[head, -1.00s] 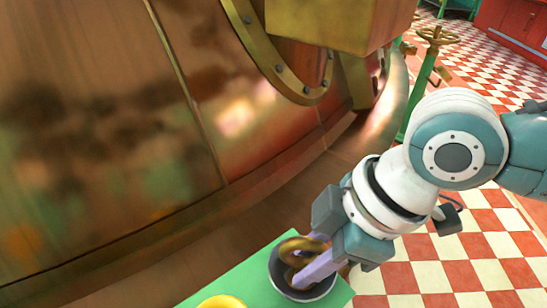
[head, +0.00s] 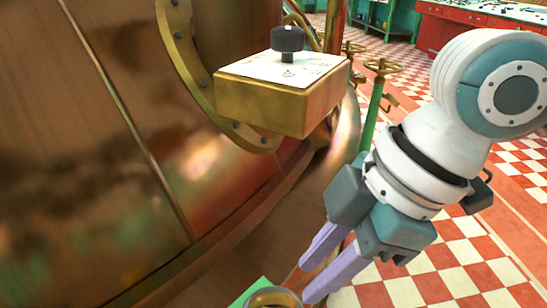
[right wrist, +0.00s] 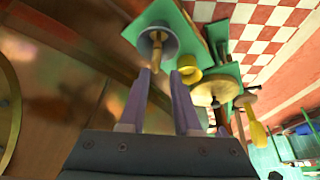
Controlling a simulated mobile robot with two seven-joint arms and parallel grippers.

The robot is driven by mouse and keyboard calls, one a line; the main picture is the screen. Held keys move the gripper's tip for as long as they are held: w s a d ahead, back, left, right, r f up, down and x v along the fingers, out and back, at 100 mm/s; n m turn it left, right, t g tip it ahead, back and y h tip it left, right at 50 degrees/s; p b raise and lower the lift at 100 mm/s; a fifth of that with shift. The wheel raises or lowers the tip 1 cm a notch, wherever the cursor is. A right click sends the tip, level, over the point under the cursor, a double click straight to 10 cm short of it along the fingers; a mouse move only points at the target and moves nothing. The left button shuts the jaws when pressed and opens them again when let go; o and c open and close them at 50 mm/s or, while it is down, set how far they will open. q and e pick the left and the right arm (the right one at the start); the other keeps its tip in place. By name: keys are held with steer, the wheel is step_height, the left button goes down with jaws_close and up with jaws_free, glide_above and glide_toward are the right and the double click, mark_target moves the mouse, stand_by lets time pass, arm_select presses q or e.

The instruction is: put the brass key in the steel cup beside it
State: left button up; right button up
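The steel cup (right wrist: 171,41) stands on a green surface (right wrist: 139,28) in the right wrist view. The brass key (right wrist: 155,58) is in its mouth, with part of the key sticking out. My left gripper is out of view.
A yellow cup-like thing (right wrist: 188,76) stands close to the steel cup. A round tan top (right wrist: 213,92) lies beyond it. A large copper kettle (head: 90,190) fills the left, with a brass box (head: 290,105) above the work area. A green valve stand (head: 372,115) stands behind.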

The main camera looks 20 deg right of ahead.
steer(key=s+a+m+t, duration=0.2)
steer(key=s+a+m, duration=0.2)
steer(key=a, duration=0.1)
steer(key=s+d+f+m+h, duration=0.1)
steer(key=s+d+m+h, duration=0.3)
steer(key=d, duration=0.6)
steer(key=s+m, duration=0.2)
steer(key=m, duration=0.1)
steer(key=shift+m, duration=0.3)
steer(key=shift+d, duration=0.1)
